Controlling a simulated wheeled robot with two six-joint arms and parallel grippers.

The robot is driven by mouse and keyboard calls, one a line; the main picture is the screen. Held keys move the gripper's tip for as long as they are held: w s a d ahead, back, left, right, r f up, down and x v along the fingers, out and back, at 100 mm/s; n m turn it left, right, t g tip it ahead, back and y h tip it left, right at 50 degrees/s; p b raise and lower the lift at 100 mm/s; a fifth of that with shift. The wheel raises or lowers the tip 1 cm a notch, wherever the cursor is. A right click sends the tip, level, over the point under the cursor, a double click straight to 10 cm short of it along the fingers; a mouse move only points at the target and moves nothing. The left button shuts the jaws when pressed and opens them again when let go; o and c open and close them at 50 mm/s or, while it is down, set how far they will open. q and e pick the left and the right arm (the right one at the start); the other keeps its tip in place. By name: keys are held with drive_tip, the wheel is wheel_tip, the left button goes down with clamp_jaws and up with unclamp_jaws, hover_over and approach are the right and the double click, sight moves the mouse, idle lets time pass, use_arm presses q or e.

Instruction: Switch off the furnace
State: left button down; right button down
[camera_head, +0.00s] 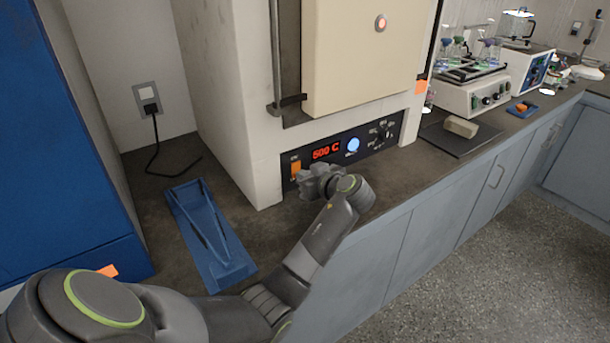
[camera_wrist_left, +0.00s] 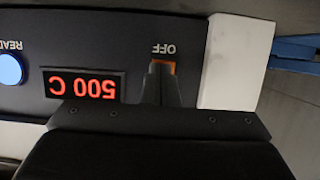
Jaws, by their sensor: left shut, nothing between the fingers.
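The furnace (camera_head: 240,110) is a large cream box on the counter, with its door closed. Its dark control panel carries a red display (camera_head: 326,152), reading 500 C upside down in the left wrist view (camera_wrist_left: 84,86), and an orange rocker switch (camera_head: 296,168). My left gripper (camera_head: 304,184) is shut and empty at the panel's left end, in front of the switch. In the left wrist view its fingertips (camera_wrist_left: 162,72) overlap the switch beside the OFF label (camera_wrist_left: 163,49), hiding most of it. I cannot tell whether they touch it. My right gripper is out of view.
A blue button (camera_head: 353,145) and a dial (camera_head: 378,137) lie farther right on the panel. A blue stand (camera_head: 210,235) lies on the counter left of my arm. A dark pad with a tan block (camera_head: 461,127) and a flask shaker (camera_head: 470,95) stand at the right.

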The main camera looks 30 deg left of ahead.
use_arm(q)
drive_tip(key=shift+f+b, duration=0.2)
drive_tip(key=shift+b, duration=0.2)
drive_tip(key=shift+w+a+f+b, duration=0.1)
drive_tip(key=shift+f+b, duration=0.05)
drive_tip(key=shift+b, duration=0.3)
drive_tip(key=shift+r, duration=0.3)
drive_tip(key=shift+r+p, duration=0.1)
drive_tip(key=shift+p, duration=0.25)
drive_tip(key=shift+r+y+p, duration=0.3)
drive_tip(key=shift+r+p, duration=0.2)
drive_tip(key=shift+r, duration=0.3)
